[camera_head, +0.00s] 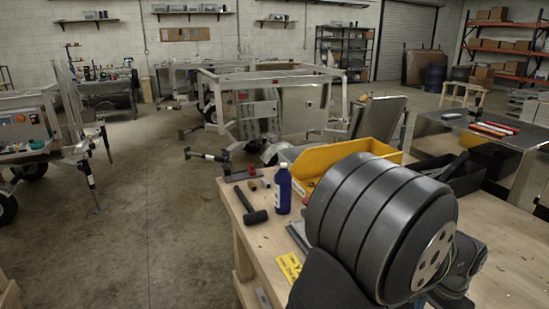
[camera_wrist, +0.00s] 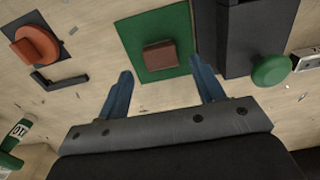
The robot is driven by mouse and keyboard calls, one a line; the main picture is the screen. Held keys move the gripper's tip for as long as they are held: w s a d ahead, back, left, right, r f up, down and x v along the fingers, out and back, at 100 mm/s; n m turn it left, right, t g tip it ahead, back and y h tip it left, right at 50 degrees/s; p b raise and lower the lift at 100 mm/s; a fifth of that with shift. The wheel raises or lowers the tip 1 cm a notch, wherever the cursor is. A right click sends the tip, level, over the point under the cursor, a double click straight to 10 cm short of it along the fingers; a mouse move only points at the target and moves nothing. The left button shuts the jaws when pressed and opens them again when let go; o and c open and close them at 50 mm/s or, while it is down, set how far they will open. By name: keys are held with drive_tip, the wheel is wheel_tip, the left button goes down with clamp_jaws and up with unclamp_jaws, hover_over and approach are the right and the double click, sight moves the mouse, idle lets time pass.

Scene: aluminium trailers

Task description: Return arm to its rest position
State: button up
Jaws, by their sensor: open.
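In the wrist view my gripper (camera_wrist: 162,66) has two blue fingers spread wide apart with nothing between them. It points at a light wooden worktop. A reddish-brown block (camera_wrist: 160,55) on a green square mat (camera_wrist: 135,38) lies beyond and between the fingertips, apart from them. In the head view my dark arm fills the lower right, over the wooden workbench (camera_head: 246,238); the gripper's fingers cannot be made out there.
The wrist view shows an orange round piece (camera_wrist: 38,44), a black angled bar (camera_wrist: 58,80), a dark box (camera_wrist: 248,35) and a green knob (camera_wrist: 271,70). On the bench are a blue bottle (camera_head: 283,190), a hammer (camera_head: 254,215) and a yellow bin (camera_head: 345,152). Open floor (camera_head: 150,230) lies left.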

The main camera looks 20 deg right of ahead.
wheel_tip(320, 180, up, 7)
wheel_tip(320, 180, down, 12)
drive_tip(key=shift+r, duration=0.15)
drive_tip(key=r, duration=0.2)
drive_tip(key=s+r, duration=0.1)
drive_tip(key=r, duration=0.2)
drive_tip(key=shift+a, duration=0.15)
drive_tip(key=s+a+r, duration=0.3)
drive_tip(key=s+r, duration=0.3)
drive_tip(key=s, duration=0.4)
drive_tip(key=w+a+n, duration=0.1)
drive_tip(key=w, duration=0.7)
drive_tip(key=w+a+f+n, duration=0.1)
drive_tip(key=w+n, duration=0.1)
drive_tip(key=w, duration=0.5)
drive_tip(key=w+a+n, duration=0.1)
drive_tip(key=w, duration=0.7)
drive_tip(key=shift+w+f, duration=0.15)
drive_tip(key=shift+w, duration=0.2)
drive_tip(key=w+a+f+n, duration=0.1)
drive_tip(key=w+a+n, duration=0.1)
drive_tip(key=w+a, duration=0.4)
drive_tip(key=w+a+n, duration=0.2)
drive_tip(key=w+a, duration=0.4)
drive_tip(key=w, duration=0.7)
drive_tip(key=shift+w+a+f, duration=0.15)
drive_tip(key=shift+a+f, duration=0.1)
drive_tip(key=shift+f, duration=0.1)
